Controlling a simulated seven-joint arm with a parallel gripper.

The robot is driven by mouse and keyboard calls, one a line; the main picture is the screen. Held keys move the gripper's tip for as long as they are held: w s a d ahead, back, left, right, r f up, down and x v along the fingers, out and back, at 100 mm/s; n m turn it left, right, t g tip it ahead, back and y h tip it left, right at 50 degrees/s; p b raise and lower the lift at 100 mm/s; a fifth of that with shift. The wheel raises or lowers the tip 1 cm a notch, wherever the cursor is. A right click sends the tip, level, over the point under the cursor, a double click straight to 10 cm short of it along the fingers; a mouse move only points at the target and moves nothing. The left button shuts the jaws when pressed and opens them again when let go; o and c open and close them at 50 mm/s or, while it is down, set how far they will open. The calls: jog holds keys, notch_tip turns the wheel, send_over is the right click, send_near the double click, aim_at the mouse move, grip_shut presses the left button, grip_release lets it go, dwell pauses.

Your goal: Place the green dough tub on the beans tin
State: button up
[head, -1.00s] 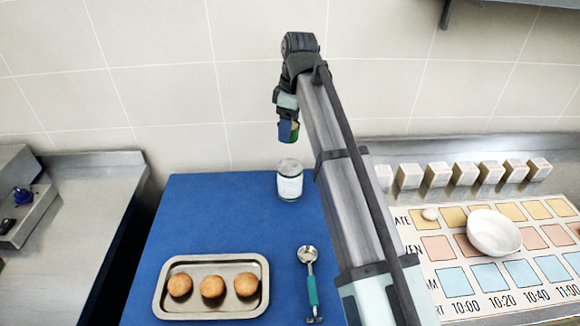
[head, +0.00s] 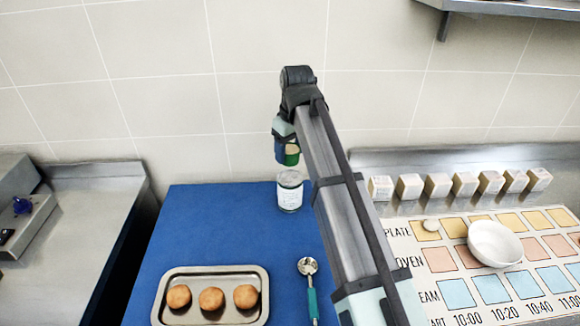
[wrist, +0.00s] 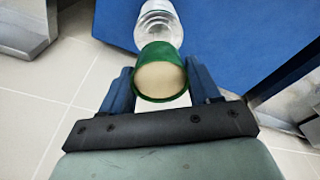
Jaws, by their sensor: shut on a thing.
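The green dough tub (head: 292,156) is held by my gripper (head: 286,152). In the wrist view the tub (wrist: 160,58) sits between the two blue fingers, with its round tan face toward the camera. The beans tin (head: 290,195), a pale cylinder with a light label, stands upright on the blue mat (head: 220,225). The tub hangs just above the tin in the head view, with a small gap that I cannot measure. In the wrist view the tin (wrist: 158,20) shows beyond the tub, partly hidden by it.
A metal tray (head: 212,273) with three round buns lies at the mat's front left. A scoop (head: 310,280) with a teal handle lies right of it. A white bowl (head: 494,243) stands on the chart at right, with several small boxes (head: 437,186) behind.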

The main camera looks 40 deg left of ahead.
aim_at(293, 151)
jog(key=shift+f, duration=2.75)
jog(key=shift+f, duration=0.15)
jog(key=o, duration=1.1)
jog(key=r, duration=0.4)
jog(key=d+r, duration=0.1)
jog(key=r, duration=0.7)
jog(key=shift+s+d+r, duration=0.1)
jog(key=shift+s+d, duration=0.05)
jog(key=shift+d, duration=0.1)
